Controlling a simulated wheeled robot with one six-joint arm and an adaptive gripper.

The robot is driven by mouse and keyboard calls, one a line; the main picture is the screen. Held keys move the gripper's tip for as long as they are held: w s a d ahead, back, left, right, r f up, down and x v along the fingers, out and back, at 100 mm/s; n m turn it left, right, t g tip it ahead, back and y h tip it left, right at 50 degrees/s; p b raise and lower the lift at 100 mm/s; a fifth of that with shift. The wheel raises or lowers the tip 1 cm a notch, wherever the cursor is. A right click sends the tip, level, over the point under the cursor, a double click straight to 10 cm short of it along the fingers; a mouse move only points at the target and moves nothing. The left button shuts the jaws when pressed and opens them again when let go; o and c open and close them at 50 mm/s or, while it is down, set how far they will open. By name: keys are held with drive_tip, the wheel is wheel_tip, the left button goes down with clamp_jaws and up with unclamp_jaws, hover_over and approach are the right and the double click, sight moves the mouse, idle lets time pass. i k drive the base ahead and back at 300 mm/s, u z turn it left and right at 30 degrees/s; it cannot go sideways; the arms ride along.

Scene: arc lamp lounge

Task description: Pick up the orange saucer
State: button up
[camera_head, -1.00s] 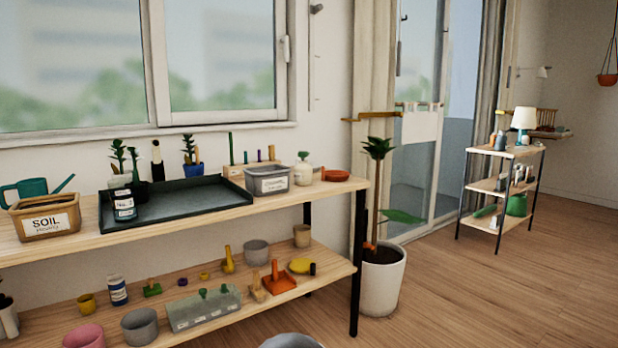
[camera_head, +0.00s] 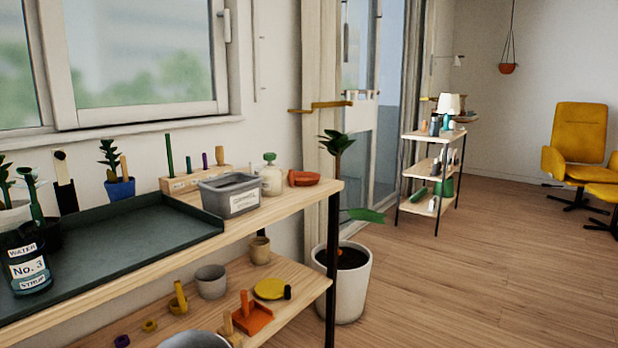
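A small, shallow orange dish (camera_head: 304,179), which looks like the orange saucer, sits on the right end of the upper wooden shelf (camera_head: 262,217). It is close to the shelf's right edge. A cream bottle with a green top (camera_head: 271,177) stands just to its left. The dish is small in the picture, so its exact shape is hard to tell. My gripper is not in view.
A grey labelled bin (camera_head: 230,194) and dark tray (camera_head: 110,238) fill the shelf leftward. A potted plant (camera_head: 343,290) stands right of the shelf. A grey rim (camera_head: 195,341) shows at the bottom edge. The floor (camera_head: 480,270) to the right is clear.

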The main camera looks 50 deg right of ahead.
sight(300, 178)
drive_tip(key=z, duration=0.85)
drive_tip(key=i, duration=0.85)
drive_tip(key=z, duration=0.9)
